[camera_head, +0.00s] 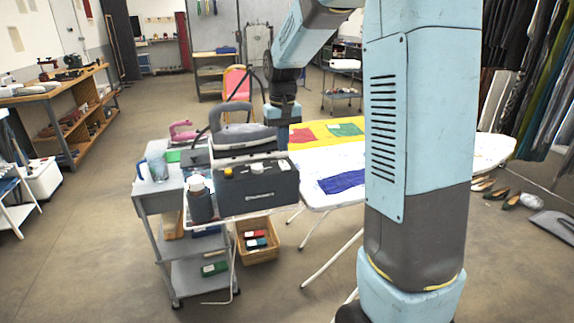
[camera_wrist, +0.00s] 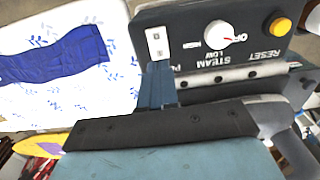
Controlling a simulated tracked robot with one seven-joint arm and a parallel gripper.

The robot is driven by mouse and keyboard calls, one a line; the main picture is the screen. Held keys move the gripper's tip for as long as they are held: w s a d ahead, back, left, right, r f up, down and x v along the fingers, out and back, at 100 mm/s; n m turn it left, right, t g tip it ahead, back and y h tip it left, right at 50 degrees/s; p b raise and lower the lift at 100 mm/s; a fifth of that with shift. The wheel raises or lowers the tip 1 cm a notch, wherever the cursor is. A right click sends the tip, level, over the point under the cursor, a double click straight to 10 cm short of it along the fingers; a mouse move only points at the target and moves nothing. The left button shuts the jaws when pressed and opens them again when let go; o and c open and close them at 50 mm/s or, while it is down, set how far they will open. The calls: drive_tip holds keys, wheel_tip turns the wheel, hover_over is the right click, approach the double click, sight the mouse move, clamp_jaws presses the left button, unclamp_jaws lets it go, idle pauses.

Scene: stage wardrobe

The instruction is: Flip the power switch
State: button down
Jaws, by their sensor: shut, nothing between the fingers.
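The power switch (camera_wrist: 157,43) is a small white plate with dark marks on the dark control panel, at the panel's left end in the wrist view. A label starting with P lies below it, partly hidden by my fingers. My gripper (camera_wrist: 158,68) is shut and empty, its blue fingertips just below the switch plate in the picture; I cannot tell whether they touch it. In the head view my gripper (camera_head: 283,147) points down over the right end of the dark steam station (camera_head: 262,195).
The panel also holds a white STEAM dial (camera_wrist: 217,35) and a yellow RESET button (camera_wrist: 280,26). A grey iron (camera_head: 243,135) rests on the station. A bottle (camera_head: 200,200) stands in front at left. An ironing board (camera_head: 325,165) with coloured cloths lies to the right.

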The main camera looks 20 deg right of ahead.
sight(284, 163)
drive_tip(key=shift+r, duration=1.55)
drive_tip(key=s+r+t, duration=0.2)
drive_tip(key=s, duration=1.2)
drive_tip(key=s+r+t, duration=0.3)
drive_tip(key=s, duration=1.1)
drive_tip(key=shift+s+d+t, duration=0.15)
drive_tip(key=shift+d+t, duration=0.15)
drive_tip(key=shift+d, duration=0.15)
drive_tip(key=shift+r, duration=0.15)
